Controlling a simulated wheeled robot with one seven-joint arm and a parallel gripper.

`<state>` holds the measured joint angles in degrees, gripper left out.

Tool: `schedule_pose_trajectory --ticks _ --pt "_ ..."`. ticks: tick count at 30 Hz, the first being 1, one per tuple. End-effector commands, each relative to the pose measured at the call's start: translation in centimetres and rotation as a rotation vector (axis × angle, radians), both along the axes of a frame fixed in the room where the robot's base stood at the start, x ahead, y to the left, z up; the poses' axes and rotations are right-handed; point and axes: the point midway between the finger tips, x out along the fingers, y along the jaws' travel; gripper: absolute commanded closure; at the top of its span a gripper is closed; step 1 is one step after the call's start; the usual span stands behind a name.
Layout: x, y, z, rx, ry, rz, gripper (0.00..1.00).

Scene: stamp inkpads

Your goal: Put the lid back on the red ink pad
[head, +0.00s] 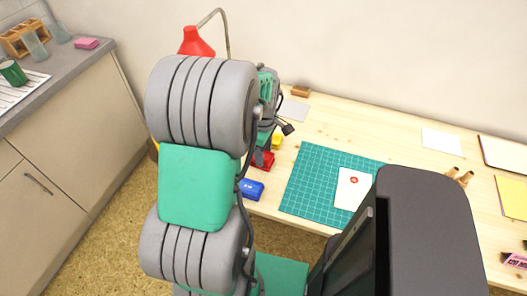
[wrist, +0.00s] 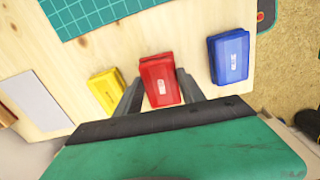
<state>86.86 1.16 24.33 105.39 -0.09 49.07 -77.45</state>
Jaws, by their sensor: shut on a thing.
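The red ink pad with its lid (wrist: 160,76) shows in the wrist view as a red block with a small white label, between the two fingers of my gripper (wrist: 158,92). My gripper is shut on the red lid. Its fingers press the left and right sides, and the near end is partly hidden by the gripper body. In the head view the red piece (head: 264,160) is at the table's left part, below my gripper (head: 263,146), partly covered by my arm. I cannot tell whether the lid touches a pad base under it.
A yellow ink pad (wrist: 108,91) lies left of the red one and a blue ink pad (wrist: 229,57) right of it, near the table edge. A green cutting mat (head: 310,190) with a white card (head: 347,196) lies beside them. A red lamp (head: 195,43) stands behind my arm.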

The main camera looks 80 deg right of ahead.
Motion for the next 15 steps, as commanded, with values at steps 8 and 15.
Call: schedule_pose_trajectory --ticks 8,15 --pt "0.00 0.00 -0.13 0.000 0.000 0.000 0.91" --pt "0.00 -0.01 -0.61 0.000 0.000 0.000 0.91"
